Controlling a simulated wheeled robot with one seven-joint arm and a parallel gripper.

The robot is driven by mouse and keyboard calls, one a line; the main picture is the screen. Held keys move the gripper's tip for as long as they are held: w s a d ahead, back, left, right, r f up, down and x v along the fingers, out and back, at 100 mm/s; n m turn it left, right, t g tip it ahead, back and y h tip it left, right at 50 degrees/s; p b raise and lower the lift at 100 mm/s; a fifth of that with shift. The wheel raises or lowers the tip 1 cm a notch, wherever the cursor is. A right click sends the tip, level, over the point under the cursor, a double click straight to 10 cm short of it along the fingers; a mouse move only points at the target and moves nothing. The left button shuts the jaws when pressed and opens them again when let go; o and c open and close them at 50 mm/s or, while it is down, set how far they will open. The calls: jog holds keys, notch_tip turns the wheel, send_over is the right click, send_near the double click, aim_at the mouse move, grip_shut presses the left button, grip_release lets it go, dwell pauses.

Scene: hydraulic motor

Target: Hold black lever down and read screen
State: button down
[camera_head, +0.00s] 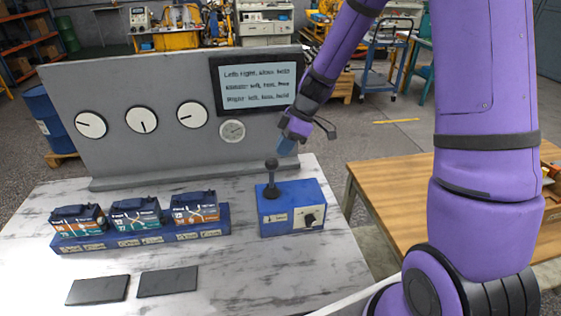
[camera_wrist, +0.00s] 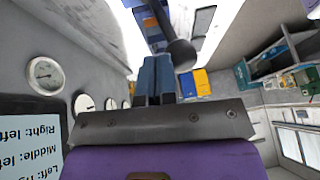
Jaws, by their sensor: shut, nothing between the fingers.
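The black lever (camera_head: 271,179) with a round knob stands upright on a blue control box (camera_head: 291,208) on the table. The box also has a black rotary knob on its front. The screen (camera_head: 255,82) on the grey panel shows lines of text, reading roughly "Left: right", "Middle: left" and "Right: left"; the rest is too small to be sure of. My gripper (camera_head: 286,145) is shut and empty, above and slightly right of the lever, apart from it. In the wrist view the shut fingers (camera_wrist: 155,78) point toward the lever knob (camera_wrist: 181,54). The screen (camera_wrist: 35,140) shows there upside down.
Several round dials (camera_head: 142,120) sit on the grey panel (camera_head: 75,85). Three battery-like boxes (camera_head: 136,214) stand in a blue holder (camera_head: 90,243) at left. Two dark plates (camera_head: 168,281) lie in front. The marble table (camera_head: 240,275) is clear before the control box. A wooden table (camera_head: 395,185) stands at right.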

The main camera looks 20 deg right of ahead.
jog(key=v, duration=0.5)
jog(key=shift+s+d+r, duration=0.3)
jog(key=shift+s+d, duration=0.05)
